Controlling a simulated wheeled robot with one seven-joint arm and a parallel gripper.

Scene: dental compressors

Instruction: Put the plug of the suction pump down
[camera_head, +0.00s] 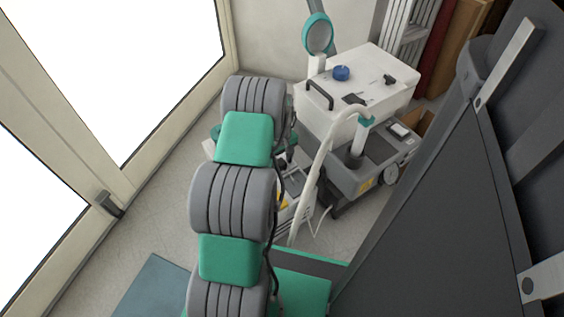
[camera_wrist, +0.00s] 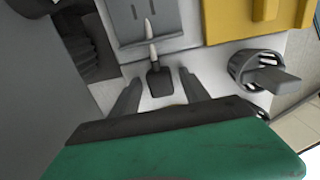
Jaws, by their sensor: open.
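My gripper (camera_wrist: 160,80) is open in the wrist view, with its two dark fingers spread apart. A small dark plug (camera_wrist: 158,82) with a pale lead sits between the fingers, with a visible gap on each side. It appears to lie against a pale surface, but I cannot tell if it touches it. In the head view, my arm hides my gripper and the plug. A grey wheeled unit (camera_head: 372,172) with a gauge and a pale hose (camera_head: 322,160) stands right of my arm; I cannot tell if it is the suction pump.
A white case (camera_head: 362,85) with a blue knob stands behind the grey unit. A yellow panel (camera_wrist: 232,18) and a round grey fitting (camera_wrist: 262,75) are close to my gripper. A glazed door (camera_head: 110,80) is at the left, with some clear floor before it.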

